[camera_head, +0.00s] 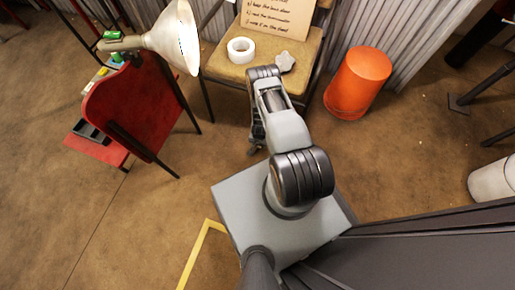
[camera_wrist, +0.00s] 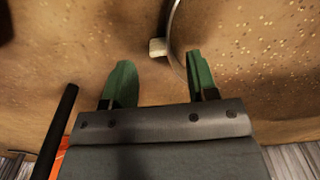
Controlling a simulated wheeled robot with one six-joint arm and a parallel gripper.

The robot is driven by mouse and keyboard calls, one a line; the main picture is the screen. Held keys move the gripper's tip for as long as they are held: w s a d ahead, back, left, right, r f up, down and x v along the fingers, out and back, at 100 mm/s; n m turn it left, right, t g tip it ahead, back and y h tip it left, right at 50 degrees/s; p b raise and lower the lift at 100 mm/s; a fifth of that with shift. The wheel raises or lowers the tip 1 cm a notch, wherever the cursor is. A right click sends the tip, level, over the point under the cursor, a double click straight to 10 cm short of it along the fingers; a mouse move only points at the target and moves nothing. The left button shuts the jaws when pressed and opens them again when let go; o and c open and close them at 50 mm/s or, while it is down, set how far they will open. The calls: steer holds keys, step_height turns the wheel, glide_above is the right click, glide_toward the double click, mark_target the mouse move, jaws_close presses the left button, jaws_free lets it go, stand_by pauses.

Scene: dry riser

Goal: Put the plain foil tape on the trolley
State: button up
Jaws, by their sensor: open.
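A pale roll of tape (camera_head: 240,50) lies flat on the tan seat of a chair (camera_head: 228,72) in the head view; its hole faces up. I cannot tell from its surface whether it is the plain foil tape. My gripper is near the seat's front edge, mostly hidden by my arm in the head view. In the wrist view my gripper (camera_wrist: 161,78) has its two green fingers apart with nothing held. A thin curved edge and a small pale block (camera_wrist: 157,47) show by the right finger; I cannot identify them.
A grey lobed object (camera_head: 285,61) sits on the seat right of the roll, before a handwritten cardboard sign (camera_head: 275,17). A lamp (camera_head: 175,38) overhangs the trolley side. An orange bucket (camera_head: 358,83) stands right of the chair.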

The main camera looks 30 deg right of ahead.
step_height(320, 180, down, 3)
steer(key=shift+f+b, duration=0.15)
steer(key=shift+b, duration=1.1)
jaws_close()
